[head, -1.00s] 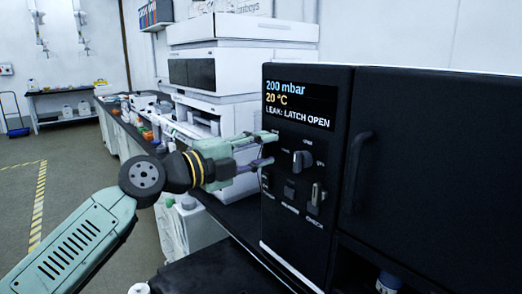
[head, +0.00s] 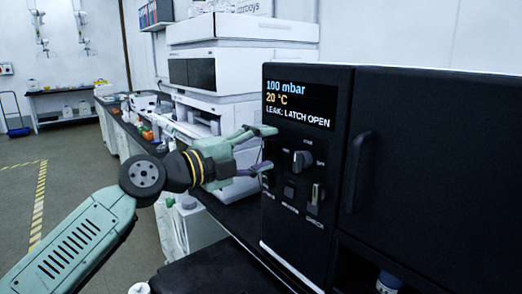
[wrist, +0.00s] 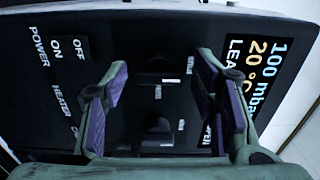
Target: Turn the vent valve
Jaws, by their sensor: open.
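A black control panel (head: 282,215) on a dark cabinet carries the controls. In the wrist view two dark knobs show, an upper one (wrist: 158,75) and a lower one (wrist: 157,132). Their small labels are too blurred to tell which is the vent valve. My gripper (head: 265,149) is open at the panel's left side. In the wrist view its fingers (wrist: 163,85) stand on either side of the upper knob, with visible gaps. In the head view my gripper hides that knob; the other knob (head: 302,161) shows to the right of the fingers.
The display (head: 298,105) reads 100 mbar, 20 °C, LEAK: LATCH OPEN. Below the knobs are a small switch (head: 289,191) and a lever-like control (head: 317,196). The power switch (wrist: 72,48) shows in the wrist view. A door handle (head: 357,172) projects at right.

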